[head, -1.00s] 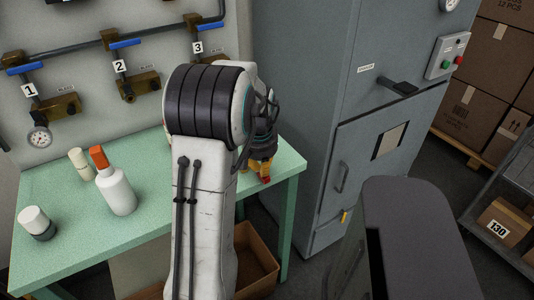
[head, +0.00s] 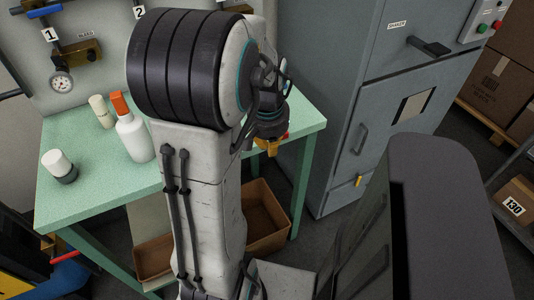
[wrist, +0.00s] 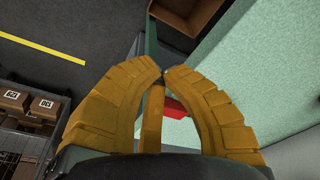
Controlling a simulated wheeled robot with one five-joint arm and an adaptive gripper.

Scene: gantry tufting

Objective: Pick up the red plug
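My gripper (wrist: 161,74) has thick yellow segmented fingers whose tips come together in the wrist view. It looks shut, with nothing visible held at the tips. A small red thing, likely the red plug (wrist: 174,108), shows through the gap between the middle and right fingers. Much of it is hidden by the fingers. In the head view, a small red bit of the plug (head: 286,135) shows near the green table's right front edge, just right of my gripper (head: 268,149). My arm covers part of the table there.
The green table (head: 85,200) holds a white spray bottle with an orange top (head: 133,135), a cream bottle (head: 101,111) and a white-capped jar (head: 59,166). A grey cabinet (head: 345,90) stands right of the table.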

